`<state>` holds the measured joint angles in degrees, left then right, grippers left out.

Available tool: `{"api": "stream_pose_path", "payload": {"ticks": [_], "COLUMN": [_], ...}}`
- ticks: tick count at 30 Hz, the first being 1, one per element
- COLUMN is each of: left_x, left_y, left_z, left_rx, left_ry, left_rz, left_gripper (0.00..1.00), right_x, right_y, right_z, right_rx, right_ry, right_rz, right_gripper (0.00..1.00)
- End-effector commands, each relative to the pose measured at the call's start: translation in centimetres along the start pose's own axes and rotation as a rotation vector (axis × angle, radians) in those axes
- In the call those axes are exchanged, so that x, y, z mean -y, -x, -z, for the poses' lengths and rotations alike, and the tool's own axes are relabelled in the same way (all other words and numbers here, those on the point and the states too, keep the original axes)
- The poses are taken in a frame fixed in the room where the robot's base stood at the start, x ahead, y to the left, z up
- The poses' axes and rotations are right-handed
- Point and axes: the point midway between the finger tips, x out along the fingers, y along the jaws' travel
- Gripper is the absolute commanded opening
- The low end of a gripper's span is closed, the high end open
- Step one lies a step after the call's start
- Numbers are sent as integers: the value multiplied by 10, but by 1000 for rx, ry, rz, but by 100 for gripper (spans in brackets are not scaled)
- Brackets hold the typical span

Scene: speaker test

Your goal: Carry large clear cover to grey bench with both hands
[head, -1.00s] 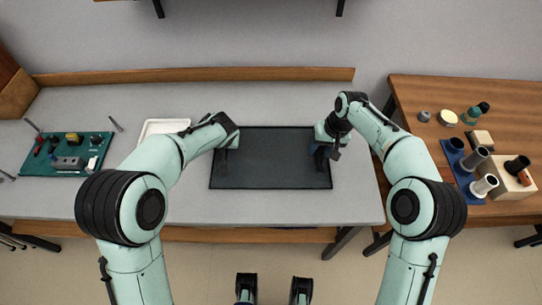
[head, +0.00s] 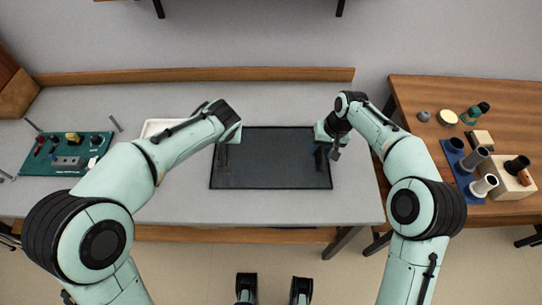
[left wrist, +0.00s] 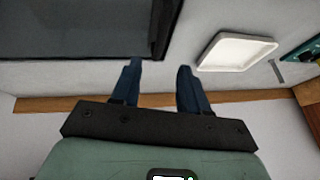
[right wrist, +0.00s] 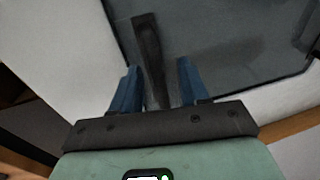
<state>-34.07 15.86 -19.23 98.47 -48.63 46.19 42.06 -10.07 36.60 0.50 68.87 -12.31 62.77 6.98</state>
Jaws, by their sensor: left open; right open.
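The large clear cover (head: 270,165) looks like a dark, see-through rectangle with a thin dark rim. It lies on the grey bench (head: 350,205), between my two grippers. My left gripper (head: 222,158) is open at the cover's left end. In the left wrist view, the fingers (left wrist: 157,82) have only bench between them, and the cover's corner (left wrist: 100,30) is beside one finger. My right gripper (head: 320,158) is open at the right end. In the right wrist view, its fingers (right wrist: 158,85) stand either side of a dark bar (right wrist: 148,45) by the cover's edge.
A white tray (head: 152,127) lies behind my left forearm. A green board with parts (head: 66,153) is at the bench's left. A wooden table (head: 450,95) on the right holds a blue rack and several cylinders. The bench front right is clear.

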Motion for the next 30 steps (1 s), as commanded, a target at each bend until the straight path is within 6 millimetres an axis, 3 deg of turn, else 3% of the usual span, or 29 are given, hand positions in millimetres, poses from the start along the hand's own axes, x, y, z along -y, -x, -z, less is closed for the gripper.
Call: {"api": "stream_pose_path", "payload": {"ticks": [4,11,24,30], "left_x": [0,0,0,0], "left_y": [22,32,32,32], "left_z": [0,0,0,0], "left_rx": [-2,1,1,1], "left_ry": [0,-1,0,0], "left_rz": [-1,1,1,1], "left_gripper": [44,44,44,44], "right_x": [0,0,0,0], "right_y": [0,9,96,117], "right_z": [0,0,0,0], "right_rx": [0,-1,-3,-1], "right_ry": [0,0,0,0], "right_rz": [0,0,1,0], "right_gripper": [45,45,45,45]}}
